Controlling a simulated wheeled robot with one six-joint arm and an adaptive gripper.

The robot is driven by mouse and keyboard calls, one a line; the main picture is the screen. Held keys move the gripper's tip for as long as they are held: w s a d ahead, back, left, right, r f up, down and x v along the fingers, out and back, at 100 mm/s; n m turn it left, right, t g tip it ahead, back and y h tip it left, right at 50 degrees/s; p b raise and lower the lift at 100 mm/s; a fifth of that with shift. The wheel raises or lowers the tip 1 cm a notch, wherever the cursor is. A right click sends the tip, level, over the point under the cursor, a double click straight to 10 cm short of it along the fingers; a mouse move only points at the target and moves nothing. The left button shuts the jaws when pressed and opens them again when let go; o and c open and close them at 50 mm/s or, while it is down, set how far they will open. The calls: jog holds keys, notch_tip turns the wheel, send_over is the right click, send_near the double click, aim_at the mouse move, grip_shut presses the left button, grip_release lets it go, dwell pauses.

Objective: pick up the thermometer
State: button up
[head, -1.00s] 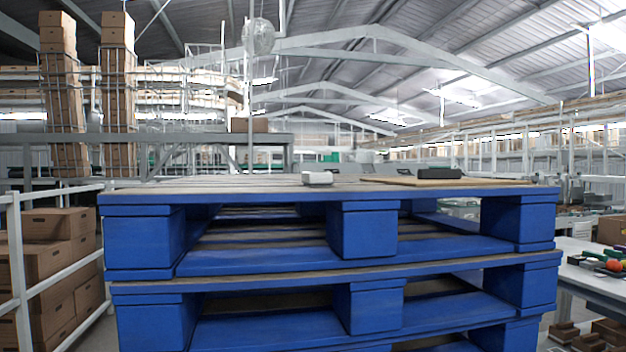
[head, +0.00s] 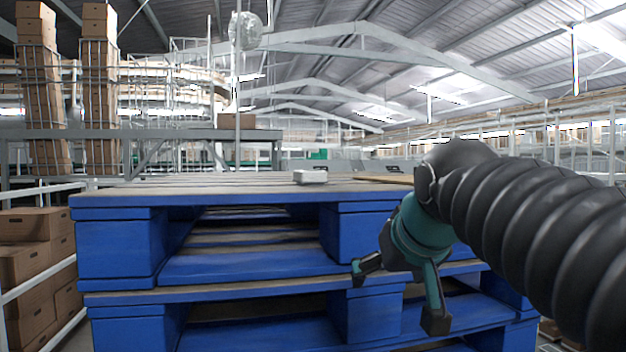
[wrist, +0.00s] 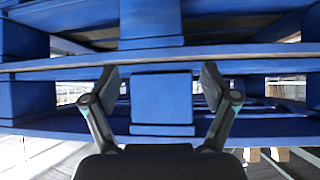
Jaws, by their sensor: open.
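A small white box-like object (head: 310,177) lies on top of the stack of blue pallets (head: 115,248). I cannot tell whether it is the thermometer; nothing in view is clearly one. My gripper (head: 400,295) is open and empty, in front of the pallets and below their top deck. In the wrist view my gripper (wrist: 161,82) has its fingers spread and faces a blue pallet block (wrist: 162,100), with nothing between them. My arm hides the right part of the pallet top in the head view.
A thin tan board (head: 388,179) shows partly on the pallet top, cut off by my arm. Cardboard boxes (head: 35,265) stand behind a white rail at the left. The pallet top left of the white object is clear.

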jog(key=w+a+r+n+t+y, duration=0.15)
jog(key=w+a+r, duration=0.25)
jog(key=r, duration=0.6)
jog(key=w+a+r+t+y, duration=0.1)
jog(key=w+a+r+t, duration=0.2)
jog(key=r, duration=0.7)
jog(key=g, duration=0.1)
send_over(319, 188)
jog(key=f, duration=0.3)
jog(key=shift+w+f, duration=0.15)
jog(key=shift+w, duration=0.1)
jog(key=shift+x, duration=2.65)
jog(key=shift+s+f, duration=0.1)
jog(key=c, duration=1.3)
